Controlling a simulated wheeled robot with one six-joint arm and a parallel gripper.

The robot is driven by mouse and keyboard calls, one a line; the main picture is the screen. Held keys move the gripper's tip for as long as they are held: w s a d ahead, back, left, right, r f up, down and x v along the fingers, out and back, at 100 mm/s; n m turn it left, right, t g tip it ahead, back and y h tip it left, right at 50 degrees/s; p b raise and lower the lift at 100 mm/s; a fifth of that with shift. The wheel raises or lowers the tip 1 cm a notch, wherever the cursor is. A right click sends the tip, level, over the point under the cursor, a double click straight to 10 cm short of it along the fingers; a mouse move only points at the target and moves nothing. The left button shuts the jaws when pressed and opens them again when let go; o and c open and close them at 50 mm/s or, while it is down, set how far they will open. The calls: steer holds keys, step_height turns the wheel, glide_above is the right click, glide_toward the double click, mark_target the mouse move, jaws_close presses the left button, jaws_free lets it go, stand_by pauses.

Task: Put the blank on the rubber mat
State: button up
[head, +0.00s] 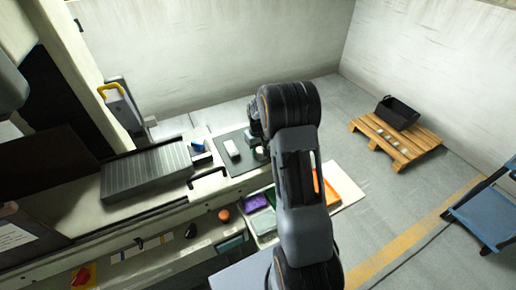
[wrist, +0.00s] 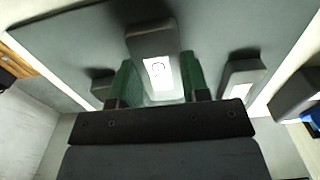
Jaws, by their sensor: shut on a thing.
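My gripper (wrist: 160,82), with green finger pads, is shut on a grey block-shaped blank (wrist: 150,42) with a white label. The dark grey rubber mat (wrist: 215,25) spreads beneath it. I cannot tell whether the blank touches the mat or hangs just above it. In the head view the mat (head: 240,168) lies on the machine's bench, and my arm hides most of the gripper and the held blank. Another labelled grey block (wrist: 240,78) stands on the mat to the right of the fingers, and a darker piece (wrist: 102,84) to the left.
A ribbed grey plate (head: 147,172) lies left of the mat, with a small blue-topped item (head: 198,146) between. Coloured trays (head: 256,201) sit in front, below. A pallet (head: 412,150) with a black bin (head: 398,112) stands on the floor at right.

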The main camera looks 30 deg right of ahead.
mark_target(258, 150)
steer(key=shift+f, duration=0.25)
steer(key=shift+f, duration=0.2)
steer(key=o, duration=1.3)
steer(key=shift+c, duration=0.2)
step_height(258, 150, up, 12)
steer(key=f+b, duration=0.1)
steer(key=b, duration=0.1)
steer(key=s+a+r+t, duration=0.2)
steer(key=s+a+r, duration=0.5)
steer(key=s+r, duration=0.15)
steer(key=s+a+t, duration=0.1)
steer(key=s+a, duration=0.2)
steer(key=s, duration=0.3)
steer(key=s+a+t, duration=0.1)
steer(key=s+a, duration=0.1)
steer(key=s, duration=0.5)
steer(key=shift+s+a+f, duration=0.2)
steer(key=shift+s+a, duration=0.05)
steer(key=shift+a, duration=0.15)
